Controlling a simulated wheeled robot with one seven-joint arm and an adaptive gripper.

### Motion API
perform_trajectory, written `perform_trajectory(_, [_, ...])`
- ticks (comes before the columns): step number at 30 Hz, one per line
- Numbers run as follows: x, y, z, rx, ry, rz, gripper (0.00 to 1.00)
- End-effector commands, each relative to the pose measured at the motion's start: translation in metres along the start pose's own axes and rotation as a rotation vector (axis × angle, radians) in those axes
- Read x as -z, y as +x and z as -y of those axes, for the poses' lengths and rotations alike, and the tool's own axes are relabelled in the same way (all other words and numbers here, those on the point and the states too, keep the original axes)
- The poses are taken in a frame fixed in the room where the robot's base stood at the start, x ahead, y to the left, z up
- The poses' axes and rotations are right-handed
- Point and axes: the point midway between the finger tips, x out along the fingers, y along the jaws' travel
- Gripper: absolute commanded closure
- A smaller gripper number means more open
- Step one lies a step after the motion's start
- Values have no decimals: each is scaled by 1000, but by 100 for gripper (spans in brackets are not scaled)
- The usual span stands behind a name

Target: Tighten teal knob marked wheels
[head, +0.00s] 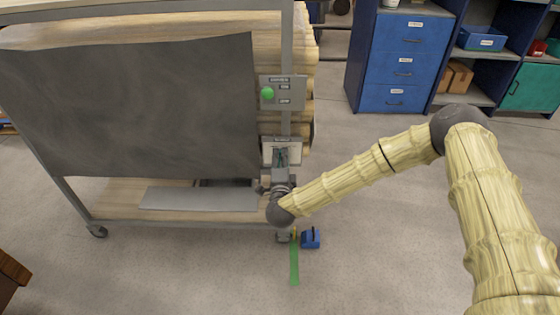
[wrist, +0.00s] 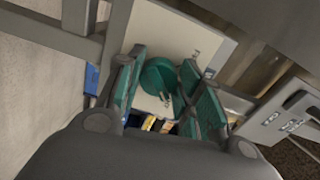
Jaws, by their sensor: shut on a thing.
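The teal knob (wrist: 157,78) sits on a white plate (wrist: 168,40) in the wrist view, with a small label beside it that I cannot read. My gripper (wrist: 163,72) has its two teal fingers on either side of the knob and is shut on it. In the head view my gripper (head: 281,158) reaches up to the white plate (head: 268,148) on the cart's right post. The knob is hidden there behind the fingers.
Just above is a grey panel (head: 290,93) with a green button (head: 267,94). A dark sheet (head: 130,110) covers the cart's logs. A blue pedal-like block (head: 311,238) and a green strip (head: 294,265) lie on the floor below. Blue drawers (head: 402,70) stand behind; floor is clear between.

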Motion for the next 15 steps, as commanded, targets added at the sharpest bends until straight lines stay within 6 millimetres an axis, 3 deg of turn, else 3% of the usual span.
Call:
perform_trajectory(11, [1, 0, -1, -1, 2, -2, 88])
perform_trajectory(12, [1, 0, -1, -1, 2, -2, 56])
perform_trajectory(15, [1, 0, -1, -1, 2, -1, 42])
